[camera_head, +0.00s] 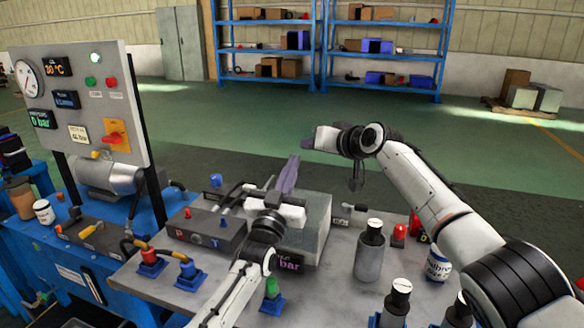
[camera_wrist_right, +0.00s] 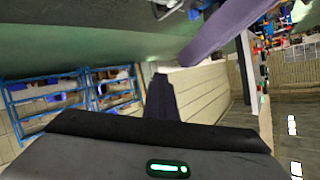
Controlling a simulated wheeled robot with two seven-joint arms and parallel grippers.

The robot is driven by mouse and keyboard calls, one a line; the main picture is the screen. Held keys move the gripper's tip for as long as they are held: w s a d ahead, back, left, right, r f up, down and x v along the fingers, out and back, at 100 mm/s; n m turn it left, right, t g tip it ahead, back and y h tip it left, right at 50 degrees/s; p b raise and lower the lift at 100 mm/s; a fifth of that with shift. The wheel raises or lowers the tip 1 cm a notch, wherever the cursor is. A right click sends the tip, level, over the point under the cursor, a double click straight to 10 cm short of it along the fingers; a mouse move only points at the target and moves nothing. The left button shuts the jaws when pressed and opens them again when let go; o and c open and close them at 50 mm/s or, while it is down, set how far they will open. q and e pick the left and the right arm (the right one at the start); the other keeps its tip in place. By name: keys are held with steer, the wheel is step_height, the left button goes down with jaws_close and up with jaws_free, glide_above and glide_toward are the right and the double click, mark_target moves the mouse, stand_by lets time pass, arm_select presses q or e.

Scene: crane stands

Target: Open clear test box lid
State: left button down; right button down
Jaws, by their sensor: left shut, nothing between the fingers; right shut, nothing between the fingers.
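My right gripper (camera_head: 311,138) is above and beyond the box, shut and empty, pointing left. Its purple fingers also show in the right wrist view (camera_wrist_right: 185,70); the box is not recognisable there.
A grey valve block (camera_head: 205,232) with hoses and red and blue fittings (camera_head: 187,270) stands left of the box. Metal bottles (camera_head: 369,252) and a white-blue jar (camera_head: 437,266) stand to its right. A gauge panel (camera_head: 80,100) rises at left. Space above the bench is open.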

steer(key=c, duration=1.6)
jaws_free()
steer(key=shift+c, duration=0.2)
